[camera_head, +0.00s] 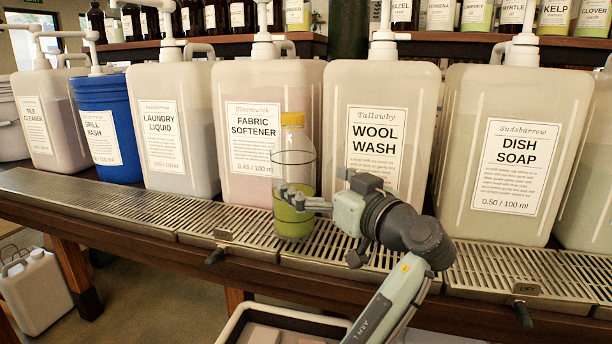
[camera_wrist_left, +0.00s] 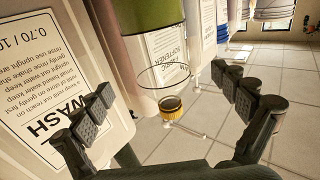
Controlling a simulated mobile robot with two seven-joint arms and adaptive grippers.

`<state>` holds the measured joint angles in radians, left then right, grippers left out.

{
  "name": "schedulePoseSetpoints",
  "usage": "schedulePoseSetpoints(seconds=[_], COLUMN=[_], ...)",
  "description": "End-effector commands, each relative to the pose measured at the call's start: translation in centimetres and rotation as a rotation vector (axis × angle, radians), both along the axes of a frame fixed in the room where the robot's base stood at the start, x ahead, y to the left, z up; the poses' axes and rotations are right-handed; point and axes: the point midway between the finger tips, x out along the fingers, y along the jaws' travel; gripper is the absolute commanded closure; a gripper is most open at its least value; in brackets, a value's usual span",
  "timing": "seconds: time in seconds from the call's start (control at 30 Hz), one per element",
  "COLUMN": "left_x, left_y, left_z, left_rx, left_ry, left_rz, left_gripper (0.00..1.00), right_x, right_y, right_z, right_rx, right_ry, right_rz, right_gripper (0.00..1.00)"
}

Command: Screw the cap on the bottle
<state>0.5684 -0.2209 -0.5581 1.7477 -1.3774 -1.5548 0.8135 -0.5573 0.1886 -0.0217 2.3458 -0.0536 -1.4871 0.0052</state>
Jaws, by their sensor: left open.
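A clear bottle (camera_head: 294,166) with green liquid in its lower part and a dark line around its middle stands upright on the slatted metal grate (camera_head: 130,209). A yellow cap (camera_head: 292,119) sits on its top; I cannot tell how tight it is. My left gripper (camera_head: 291,198) is at the lower part of the bottle, its fingers overlapping the green liquid. In the left wrist view the bottle (camera_wrist_left: 166,62) appears upside down between my spread fingers (camera_wrist_left: 163,82), with the yellow cap (camera_wrist_left: 171,106) lower in the picture. The gripper is open. My right gripper is not in view.
Large pump containers stand close behind the bottle, including fabric softener (camera_head: 258,92) and wool wash (camera_head: 395,88). A blue bucket (camera_head: 103,108) stands left, and dish soap (camera_head: 515,112) right. A white-rimmed bin (camera_head: 252,309) is below the counter's front edge.

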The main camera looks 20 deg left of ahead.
Motion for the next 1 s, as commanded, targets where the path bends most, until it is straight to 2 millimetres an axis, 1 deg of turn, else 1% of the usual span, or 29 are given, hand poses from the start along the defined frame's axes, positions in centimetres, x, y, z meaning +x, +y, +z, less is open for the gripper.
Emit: schedulePoseSetpoints(seconds=[0.13,0.33,0.5,0.67,0.9,0.93,1.0], left_x=[1.0,3.1,4.5,5.0,5.1,5.1,5.1], left_y=[1.2,3.7,5.1,5.7,5.7,5.7,5.7], left_z=[0.1,0.1,0.1,0.0,0.0,0.0,0.0], left_rx=[0.001,0.002,0.003,0.001,0.001,0.001,0.001], left_ry=[0.000,0.001,0.000,0.001,0.001,0.001,0.001], left_rz=[0.003,0.004,0.002,0.001,0.001,0.001,0.001], left_gripper=[0.03,0.03,0.03,0.03,0.03,0.05,0.14], right_x=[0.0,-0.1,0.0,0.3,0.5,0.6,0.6], right_y=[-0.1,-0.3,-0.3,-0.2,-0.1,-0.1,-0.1], right_z=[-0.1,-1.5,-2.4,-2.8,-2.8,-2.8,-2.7], right_rx=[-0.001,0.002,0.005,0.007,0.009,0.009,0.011], right_ry=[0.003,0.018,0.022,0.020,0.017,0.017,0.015], right_rz=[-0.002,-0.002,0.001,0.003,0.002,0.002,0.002], right_gripper=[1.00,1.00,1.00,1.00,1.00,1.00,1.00])
